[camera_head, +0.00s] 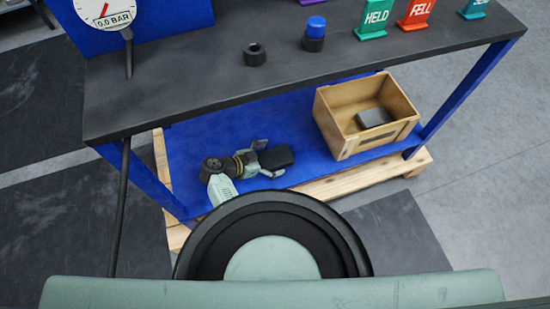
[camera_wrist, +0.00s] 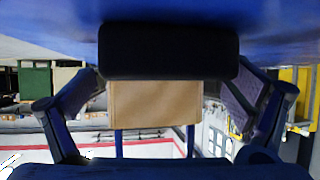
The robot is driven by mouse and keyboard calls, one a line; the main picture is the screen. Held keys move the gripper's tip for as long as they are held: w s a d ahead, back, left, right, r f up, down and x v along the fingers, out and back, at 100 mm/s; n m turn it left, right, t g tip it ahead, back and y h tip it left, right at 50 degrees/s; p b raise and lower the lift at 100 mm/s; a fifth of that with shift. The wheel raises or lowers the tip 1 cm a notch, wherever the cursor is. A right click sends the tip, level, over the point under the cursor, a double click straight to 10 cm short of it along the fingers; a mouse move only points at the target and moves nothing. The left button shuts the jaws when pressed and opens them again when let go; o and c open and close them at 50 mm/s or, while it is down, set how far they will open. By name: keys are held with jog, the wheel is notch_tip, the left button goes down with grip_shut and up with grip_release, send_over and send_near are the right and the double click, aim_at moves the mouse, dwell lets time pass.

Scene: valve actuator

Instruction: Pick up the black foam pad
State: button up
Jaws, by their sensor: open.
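The black foam pad (camera_head: 277,157) lies on the blue lower shelf (camera_head: 200,140) under the bench. In the wrist view the pad (camera_wrist: 168,52) is a dark rounded block at top centre. My gripper (camera_head: 266,158) reaches in low over the shelf, left of the pad, with its fingers spread. In the wrist view my gripper's fingers (camera_wrist: 165,95) stand apart at left and right, with the pad's near end between or just beyond them. I cannot tell whether either finger touches it.
A wooden crate (camera_head: 337,136) with a dark grey block (camera_head: 373,117) inside stands to the right on the shelf. A tan panel (camera_wrist: 155,103) shows beyond the pad.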

jog(key=c, duration=1.1)
jog(key=shift+r, duration=0.1)
jog(key=shift+c, duration=0.2)
